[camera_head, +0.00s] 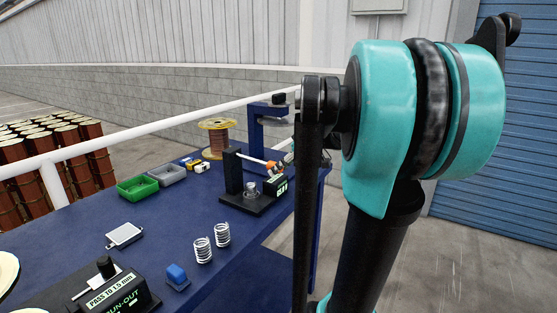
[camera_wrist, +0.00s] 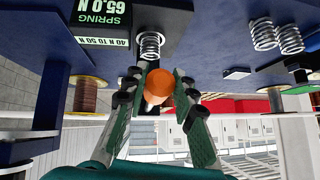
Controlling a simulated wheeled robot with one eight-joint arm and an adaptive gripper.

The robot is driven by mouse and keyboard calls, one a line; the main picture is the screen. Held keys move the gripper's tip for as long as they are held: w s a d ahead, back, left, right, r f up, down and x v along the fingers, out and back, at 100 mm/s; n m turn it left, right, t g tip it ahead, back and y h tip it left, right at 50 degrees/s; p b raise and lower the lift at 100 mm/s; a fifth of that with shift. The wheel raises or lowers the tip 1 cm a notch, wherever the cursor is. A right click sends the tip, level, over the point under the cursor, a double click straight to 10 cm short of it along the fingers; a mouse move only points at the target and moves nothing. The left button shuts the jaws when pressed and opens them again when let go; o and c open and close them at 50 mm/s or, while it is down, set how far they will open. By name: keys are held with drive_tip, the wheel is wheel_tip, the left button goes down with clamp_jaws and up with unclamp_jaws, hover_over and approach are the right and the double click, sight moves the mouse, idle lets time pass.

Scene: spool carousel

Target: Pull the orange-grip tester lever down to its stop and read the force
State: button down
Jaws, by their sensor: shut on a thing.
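The spring tester has a black base and post (camera_head: 234,170), with a coil spring (camera_head: 251,188) on its base. The spring also shows in the wrist view (camera_wrist: 151,45). A pale lever runs from the post, sloping slightly down to its orange grip (camera_head: 271,166). In the wrist view my gripper's (camera_wrist: 155,88) green fingers are closed around the orange grip (camera_wrist: 160,82). In the head view my gripper is at the lever's end, partly hidden by my arm. The tester display (camera_wrist: 101,18) reads SPRING 65.0 N, above a label (camera_wrist: 104,42) reading 40 N TO 50 N.
A green bin (camera_head: 138,187), a grey bin (camera_head: 172,174) and a copper wire spool (camera_head: 216,140) stand farther back. A run-out gauge (camera_head: 118,297) is at the front.

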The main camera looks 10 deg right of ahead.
drive_tip(key=shift+f+t+y, duration=0.3)
drive_tip(key=shift+f, duration=0.35)
drive_tip(key=c, duration=1.2)
unclamp_jaws()
drive_tip(key=v, duration=1.2)
drive_tip(key=shift+w+a+f, duration=0.1)
drive_tip(key=shift+f, duration=0.05)
